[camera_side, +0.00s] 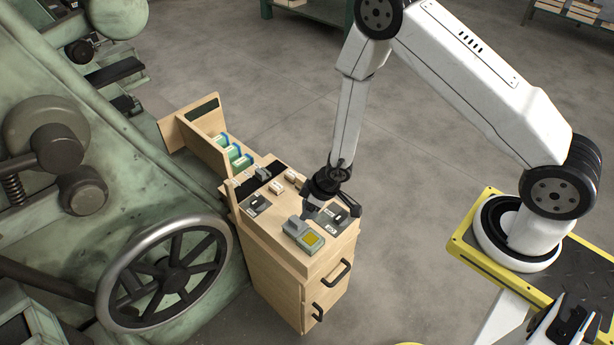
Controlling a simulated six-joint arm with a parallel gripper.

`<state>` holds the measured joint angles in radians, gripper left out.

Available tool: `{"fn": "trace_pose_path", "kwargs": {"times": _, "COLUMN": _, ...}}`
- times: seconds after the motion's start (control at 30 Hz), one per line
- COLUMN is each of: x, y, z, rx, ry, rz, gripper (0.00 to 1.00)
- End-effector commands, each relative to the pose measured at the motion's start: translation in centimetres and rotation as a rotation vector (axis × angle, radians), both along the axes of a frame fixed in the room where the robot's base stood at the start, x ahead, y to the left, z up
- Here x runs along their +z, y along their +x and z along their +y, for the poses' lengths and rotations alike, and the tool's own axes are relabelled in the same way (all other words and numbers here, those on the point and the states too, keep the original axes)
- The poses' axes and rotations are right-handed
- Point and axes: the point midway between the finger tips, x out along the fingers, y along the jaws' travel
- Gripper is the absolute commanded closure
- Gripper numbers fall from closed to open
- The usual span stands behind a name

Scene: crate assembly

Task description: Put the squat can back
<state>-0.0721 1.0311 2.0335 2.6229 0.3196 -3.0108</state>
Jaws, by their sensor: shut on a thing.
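My gripper (315,202) points down over the top of a wooden cabinet (275,258), near its front right part. It is shut on a small grey thing (309,211), mostly hidden by the dark fingers. It is too small here to tell whether this is the squat can. I cannot tell whether it touches the top. Just below and left of it, a grey device with a yellow square (312,240) lies on the cabinet top. No other thing in view can be made out clearly as a squat can.
Black-topped pieces stand on the cabinet at left (258,203) and right (341,214). Green and blue boxes (231,151) stand in a wooden rack behind. A green machine with a large handwheel (165,273) is close on the left. Open floor lies behind and right.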

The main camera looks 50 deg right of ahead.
Motion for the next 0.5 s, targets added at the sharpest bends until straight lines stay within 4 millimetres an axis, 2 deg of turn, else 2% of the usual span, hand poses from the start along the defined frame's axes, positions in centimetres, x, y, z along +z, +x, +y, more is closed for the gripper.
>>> {"fn": "trace_pose_path", "kwargs": {"times": 0.23, "x": -0.6, "y": 1.2, "z": 0.2, "rx": 0.003, "ry": -0.004, "rz": -0.006, "gripper": 0.87}}
{"fn": "trace_pose_path", "kwargs": {"times": 0.5, "x": -2.0, "y": 4.3, "z": 0.5, "rx": 0.003, "ry": -0.008, "rz": -0.010, "gripper": 0.87}}
